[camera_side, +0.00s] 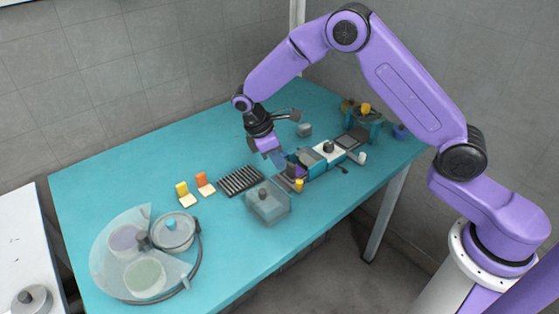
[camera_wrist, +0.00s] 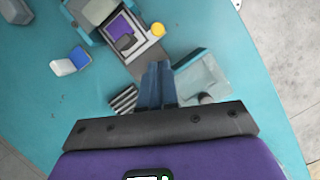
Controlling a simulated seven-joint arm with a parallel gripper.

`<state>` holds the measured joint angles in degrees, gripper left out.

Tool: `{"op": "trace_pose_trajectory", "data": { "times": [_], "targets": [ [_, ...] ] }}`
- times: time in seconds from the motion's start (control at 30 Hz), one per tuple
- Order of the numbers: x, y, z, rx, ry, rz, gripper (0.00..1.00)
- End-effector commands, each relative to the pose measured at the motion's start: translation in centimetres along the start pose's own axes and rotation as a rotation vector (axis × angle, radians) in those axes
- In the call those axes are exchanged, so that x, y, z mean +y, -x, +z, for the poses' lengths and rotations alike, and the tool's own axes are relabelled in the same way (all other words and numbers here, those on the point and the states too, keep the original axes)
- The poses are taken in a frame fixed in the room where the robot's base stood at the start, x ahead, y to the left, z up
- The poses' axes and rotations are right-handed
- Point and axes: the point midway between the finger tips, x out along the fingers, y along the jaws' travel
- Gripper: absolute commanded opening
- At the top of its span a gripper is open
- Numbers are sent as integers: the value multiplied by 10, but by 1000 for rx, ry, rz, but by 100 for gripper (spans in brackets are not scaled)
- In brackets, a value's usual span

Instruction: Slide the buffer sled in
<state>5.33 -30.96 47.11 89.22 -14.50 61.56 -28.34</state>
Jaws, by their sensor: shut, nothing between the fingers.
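A yellow knob (camera_side: 299,184) stands at the near end of the fixture. My gripper (camera_side: 279,160) is just left of the fixture, pointing down, shut and empty. In the wrist view my gripper (camera_wrist: 158,66) points at the grey strip of a fixture with a dark knob (camera_wrist: 124,43) and a yellow knob (camera_wrist: 157,29).
A clear box (camera_side: 268,204) stands close to the near end of the fixture. A black ribbed rack (camera_side: 240,181) lies to its left. A round clear-covered station (camera_side: 125,255) fills the left front. The table's back left is free.

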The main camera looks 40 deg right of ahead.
Motion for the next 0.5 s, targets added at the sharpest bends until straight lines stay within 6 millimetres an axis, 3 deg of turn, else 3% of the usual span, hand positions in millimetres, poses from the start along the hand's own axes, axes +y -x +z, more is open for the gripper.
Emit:
{"op": "trace_pose_trajectory", "data": {
  "times": [0.2, 0.5],
  "targets": [
    [-1, -40, 1, -3, 1, -4, 0],
    [0, -74, 0, 0, 3, -1, 0]
  ]
}}
